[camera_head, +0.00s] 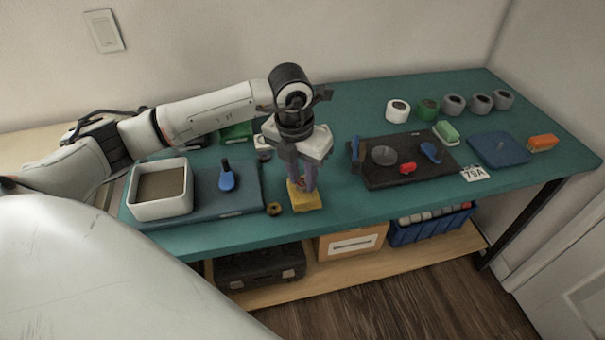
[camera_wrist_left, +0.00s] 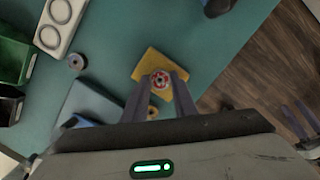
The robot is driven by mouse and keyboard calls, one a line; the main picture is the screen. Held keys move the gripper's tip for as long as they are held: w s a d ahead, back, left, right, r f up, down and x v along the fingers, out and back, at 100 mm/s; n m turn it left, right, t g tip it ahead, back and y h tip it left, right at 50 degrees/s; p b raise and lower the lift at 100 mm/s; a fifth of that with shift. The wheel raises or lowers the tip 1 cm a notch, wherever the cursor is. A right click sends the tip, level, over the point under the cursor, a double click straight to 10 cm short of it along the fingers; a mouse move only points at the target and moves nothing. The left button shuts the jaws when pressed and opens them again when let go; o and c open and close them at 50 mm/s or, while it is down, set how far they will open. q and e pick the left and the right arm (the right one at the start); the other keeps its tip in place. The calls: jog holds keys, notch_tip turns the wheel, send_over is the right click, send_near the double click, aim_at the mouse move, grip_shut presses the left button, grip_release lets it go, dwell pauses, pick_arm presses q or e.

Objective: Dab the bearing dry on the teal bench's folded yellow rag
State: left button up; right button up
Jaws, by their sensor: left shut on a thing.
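The folded yellow rag (camera_head: 307,203) lies near the front edge of the teal bench (camera_head: 340,212); it also shows in the left wrist view (camera_wrist_left: 149,62). My left gripper (camera_head: 301,184) points down over the rag, its fingers shut on the bearing. Dark finger-like strips at the right edge of the left wrist view look like my right gripper (camera_wrist_left: 297,118).
A small brass ring (camera_head: 274,208) lies just left of the rag. Further left are a blue mat (camera_head: 247,193) and a white bin (camera_head: 162,208). A black mat (camera_head: 377,177) with parts lies to the right. Bench between rag and black mat is clear.

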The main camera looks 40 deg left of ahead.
pick_arm(q)
jog(key=shift+f, duration=0.15)
dwell(0.7)
jog(key=shift+s+f+b, duration=0.1)
jog(key=shift+f+b, duration=0.3)
jog(key=shift+b, duration=0.05)
dwell(1.9)
jog(key=shift+r, duration=0.1)
jog(key=shift+r+p, duration=2.1)
jog(key=shift+r, duration=1)
